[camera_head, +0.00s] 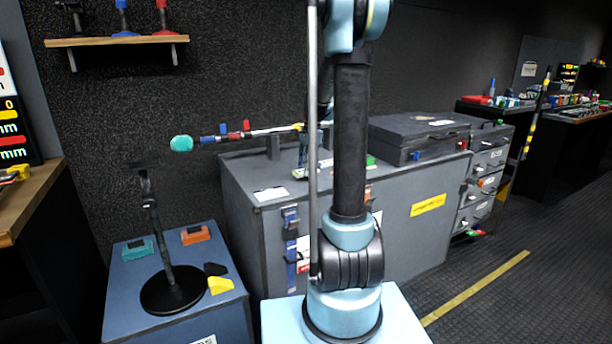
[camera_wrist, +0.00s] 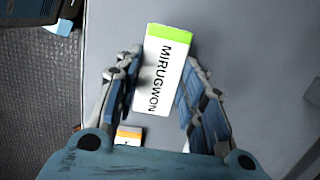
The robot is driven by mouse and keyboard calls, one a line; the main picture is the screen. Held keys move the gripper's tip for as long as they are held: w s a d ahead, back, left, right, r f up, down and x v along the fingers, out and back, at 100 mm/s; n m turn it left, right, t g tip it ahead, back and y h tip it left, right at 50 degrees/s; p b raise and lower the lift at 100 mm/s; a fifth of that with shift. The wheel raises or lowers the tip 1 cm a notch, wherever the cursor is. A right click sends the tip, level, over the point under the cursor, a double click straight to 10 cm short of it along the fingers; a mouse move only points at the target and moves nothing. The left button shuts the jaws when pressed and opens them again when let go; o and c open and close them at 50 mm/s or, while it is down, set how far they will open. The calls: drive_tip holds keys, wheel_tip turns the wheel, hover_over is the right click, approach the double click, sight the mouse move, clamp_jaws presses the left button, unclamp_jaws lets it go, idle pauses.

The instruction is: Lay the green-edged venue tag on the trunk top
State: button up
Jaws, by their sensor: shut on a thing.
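The green-edged venue tag (camera_wrist: 163,75) is a white card with a bright green end and the word MIRUGWON, seen in the wrist view. My gripper (camera_wrist: 161,92) is shut on it, with a finger along each long side and the green end pointing away from my palm. The grey trunk top (camera_wrist: 250,45) lies beneath the tag; I cannot tell whether they touch. In the head view my arm hides much of the gripper and the middle of the trunk (camera_head: 240,175).
An orange-edged card (camera_wrist: 128,135) shows near my left finger. A white card (camera_head: 270,194) lies at the trunk's front left. A boom pole with a teal tip (camera_head: 181,143) spans the trunk's left; a dark case (camera_head: 415,137) occupies its right. A mic stand (camera_head: 172,290) stands left.

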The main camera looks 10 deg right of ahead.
drive_tip(key=shift+f, duration=1.35)
drive_tip(key=o, duration=1)
drive_tip(key=shift+f, duration=0.1)
drive_tip(key=shift+c, duration=0.2)
wheel_tip(320, 180, up, 11)
drive_tip(key=d, duration=0.2)
drive_tip(key=s+a+r+n, duration=0.15)
drive_tip(key=s+n, duration=0.25)
drive_tip(key=s, duration=0.6)
drive_tip(key=s+f+n+t, duration=0.1)
drive_tip(key=s+f+n, duration=0.2)
drive_tip(key=s+f, duration=0.2)
drive_tip(key=s+f+n+t+h, duration=0.1)
drive_tip(key=s+f+n, duration=0.3)
drive_tip(key=s, duration=0.7)
drive_tip(key=s+a+f+n, duration=0.1)
drive_tip(key=s+f+n, duration=0.2)
drive_tip(key=s+f, duration=0.3)
drive_tip(key=s, duration=0.2)
drive_tip(key=shift+s+f+n+t+h, duration=0.2)
drive_tip(key=shift+s+n+t+h, duration=0.1)
drive_tip(key=shift+s+n+t, duration=0.1)
